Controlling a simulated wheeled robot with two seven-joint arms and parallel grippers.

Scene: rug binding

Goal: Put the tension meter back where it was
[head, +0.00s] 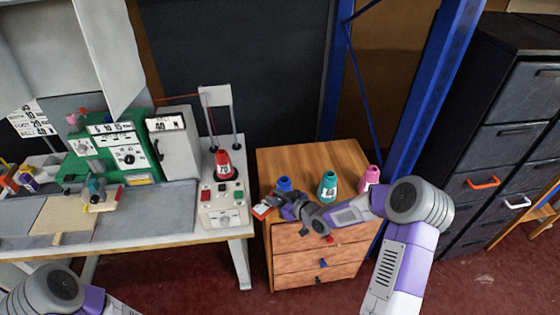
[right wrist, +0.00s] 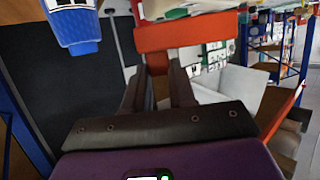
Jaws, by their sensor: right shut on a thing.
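My right gripper (head: 285,205) is above the front left part of the wooden drawer cabinet (head: 290,157). It is shut on an orange-red device, which I take for the tension meter (head: 262,209). In the right wrist view the orange-red meter (right wrist: 185,38) sits between the two dark fingers (right wrist: 165,88). I cannot tell whether the meter touches the cabinet top. Of my left arm only a part shows at the lower left of the head view; its gripper is out of view.
A blue cone (head: 284,184), a teal cone (head: 327,186) and a pink cone (head: 369,178) stand on the cabinet. The blue one is close beside my gripper. Left is a worktable (head: 180,195) with a green machine (head: 110,150) and a control box (head: 222,205) near a red cone (head: 223,165).

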